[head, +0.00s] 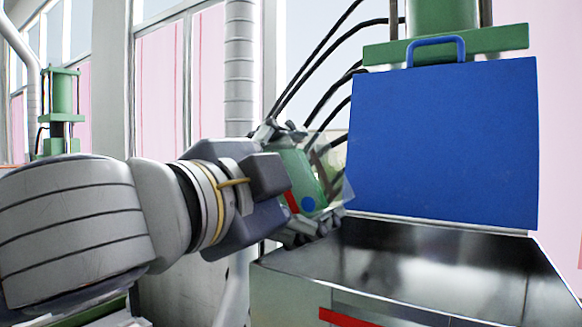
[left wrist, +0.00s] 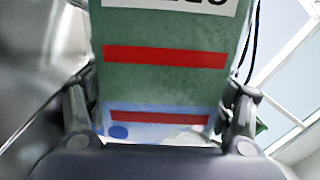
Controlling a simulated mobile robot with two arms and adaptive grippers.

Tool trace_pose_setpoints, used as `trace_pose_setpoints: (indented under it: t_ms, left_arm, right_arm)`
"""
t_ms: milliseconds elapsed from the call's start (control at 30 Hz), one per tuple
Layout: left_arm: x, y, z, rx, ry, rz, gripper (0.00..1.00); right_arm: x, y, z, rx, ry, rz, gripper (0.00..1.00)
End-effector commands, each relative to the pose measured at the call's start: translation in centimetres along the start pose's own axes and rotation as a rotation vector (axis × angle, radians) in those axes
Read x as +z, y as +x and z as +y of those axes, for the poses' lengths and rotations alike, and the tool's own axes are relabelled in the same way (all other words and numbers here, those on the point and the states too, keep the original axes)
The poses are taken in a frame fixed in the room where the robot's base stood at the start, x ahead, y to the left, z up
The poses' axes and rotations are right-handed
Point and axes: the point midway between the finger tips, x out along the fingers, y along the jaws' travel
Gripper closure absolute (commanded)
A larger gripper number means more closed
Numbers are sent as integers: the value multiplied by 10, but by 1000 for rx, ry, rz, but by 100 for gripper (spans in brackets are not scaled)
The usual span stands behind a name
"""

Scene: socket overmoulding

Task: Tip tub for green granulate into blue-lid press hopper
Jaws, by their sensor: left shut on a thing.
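The tub (head: 300,170) is green with a red band, a blue dot and a see-through part towards the hopper. My left gripper (head: 305,188) is shut on it, one finger above and one below, and holds it tilted at the hopper's left rear. In the left wrist view the tub (left wrist: 165,85) fills the space between the fingers (left wrist: 158,115), showing red bands, a blue dot and a cut-off white label. The press hopper (head: 400,262) is an open metal box. Its blue lid (head: 445,150) stands raised behind it. The tub's contents cannot be made out. My right gripper is not in view.
Black hoses (head: 318,62) run behind the tub to the green press (head: 440,20) above the lid. Another green machine (head: 62,110) stands at the far left. A grey ribbed pipe (head: 239,70) rises behind my arm. A red strip (head: 345,317) marks the hopper's front.

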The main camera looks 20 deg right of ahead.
Motion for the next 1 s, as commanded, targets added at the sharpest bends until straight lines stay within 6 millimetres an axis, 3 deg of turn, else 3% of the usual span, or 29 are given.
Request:
trace_pose_setpoints:
  t_ms: [33, 233, 467, 700, 1000]
  left_arm:
    - [-5, 1, 14, 33, 32, -1, 66]
    - [-23, 2, 22, 36, 110, 5, 65]
    - [-43, 1, 23, 29, 204, 8, 65]
    - [-60, 1, 14, 22, 490, 8, 65]
    - [-71, 0, 14, 18, 720, 10, 65]
  right_arm:
    - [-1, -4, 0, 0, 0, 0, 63]
    - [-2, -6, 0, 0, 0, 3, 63]
    - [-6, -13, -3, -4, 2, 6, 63]
    - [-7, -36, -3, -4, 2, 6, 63]
    - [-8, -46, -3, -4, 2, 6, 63]
